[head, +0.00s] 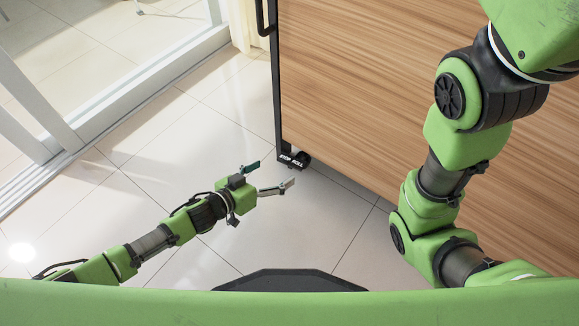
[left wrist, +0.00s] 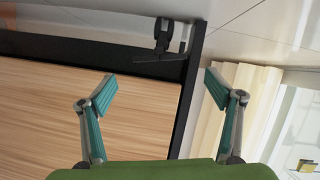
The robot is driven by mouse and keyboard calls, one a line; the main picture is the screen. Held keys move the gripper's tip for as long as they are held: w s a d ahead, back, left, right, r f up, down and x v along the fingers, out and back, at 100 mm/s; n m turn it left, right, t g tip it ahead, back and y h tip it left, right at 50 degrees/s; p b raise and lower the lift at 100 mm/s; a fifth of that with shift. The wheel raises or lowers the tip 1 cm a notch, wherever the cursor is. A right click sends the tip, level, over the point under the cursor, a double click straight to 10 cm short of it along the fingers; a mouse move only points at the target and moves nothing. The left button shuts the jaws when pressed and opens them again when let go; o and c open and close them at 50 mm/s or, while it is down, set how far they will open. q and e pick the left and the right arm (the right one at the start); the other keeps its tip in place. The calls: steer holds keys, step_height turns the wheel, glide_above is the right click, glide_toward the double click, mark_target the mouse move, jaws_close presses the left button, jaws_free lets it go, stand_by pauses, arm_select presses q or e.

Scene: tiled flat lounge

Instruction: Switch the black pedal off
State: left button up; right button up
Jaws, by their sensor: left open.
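The black pedal (head: 296,159) sits low at the near bottom corner of the wood-panelled stand, just above the tiles, with white lettering on it that seems to read "STOP ROLL". In the left wrist view a black caster with a flat bar (left wrist: 160,57) shows beyond the fingers, at the end of the black frame. My left gripper (head: 271,175) is open and empty, short of the pedal on its near left side, and apart from it. Its two spread fingers (left wrist: 160,87) show in the left wrist view. My right gripper is out of view; only arm links show.
The large wood-panelled stand (head: 400,90) with a black frame edge (head: 277,90) fills the right side. A sliding glass door with a white frame (head: 150,85) is at the left, a cream curtain (head: 243,25) behind. The tiled floor (head: 130,190) between is clear.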

mark_target(294, 160)
arm_select(q)
steer(key=b+x, duration=0.5)
steer(key=x, duration=0.3)
steer(key=shift+w+d+f, duration=0.1)
steer(key=shift+w+d, duration=0.05)
steer(key=shift+d, duration=0.05)
